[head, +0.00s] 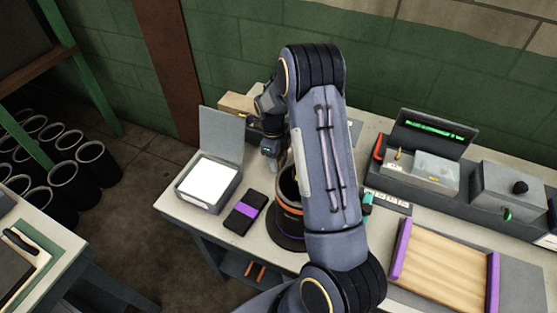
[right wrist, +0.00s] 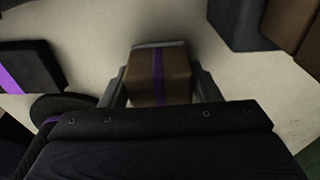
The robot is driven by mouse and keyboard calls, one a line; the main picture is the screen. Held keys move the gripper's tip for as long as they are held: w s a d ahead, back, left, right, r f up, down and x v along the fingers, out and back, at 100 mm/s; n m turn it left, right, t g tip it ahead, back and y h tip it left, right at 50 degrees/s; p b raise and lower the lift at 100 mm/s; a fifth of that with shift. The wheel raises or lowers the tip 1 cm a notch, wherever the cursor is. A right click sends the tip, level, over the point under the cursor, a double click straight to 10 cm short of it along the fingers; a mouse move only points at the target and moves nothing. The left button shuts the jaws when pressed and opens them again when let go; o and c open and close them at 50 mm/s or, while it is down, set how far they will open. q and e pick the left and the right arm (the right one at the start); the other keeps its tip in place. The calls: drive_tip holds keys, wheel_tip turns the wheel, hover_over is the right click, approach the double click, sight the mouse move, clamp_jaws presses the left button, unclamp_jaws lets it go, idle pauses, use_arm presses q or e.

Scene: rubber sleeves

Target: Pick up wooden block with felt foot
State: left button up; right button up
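A brown block (right wrist: 158,80) with a purple stripe and a pale grey edge at its far end sits between the fingers of my right gripper (right wrist: 160,82) in the right wrist view. The fingers stand close along both sides of the block; whether they press on it I cannot tell. In the head view my right gripper (head: 270,148) is low over the back left of the worktable, and I cannot make out the block there. My left gripper is not in view.
A white-topped box with a raised grey lid (head: 208,184), a black case with a purple band (head: 243,212) and a dark orange-ringed container (head: 288,222) stand near the arm. A brown box (head: 238,103) is behind. A wooden board with purple edges (head: 445,264) lies right.

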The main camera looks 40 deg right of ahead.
drive_tip(key=c, duration=0.5)
wheel_tip(320, 180, up, 10)
drive_tip(key=p, duration=0.6)
drive_tip(key=o, duration=0.3)
drive_tip(key=shift+c, duration=0.9)
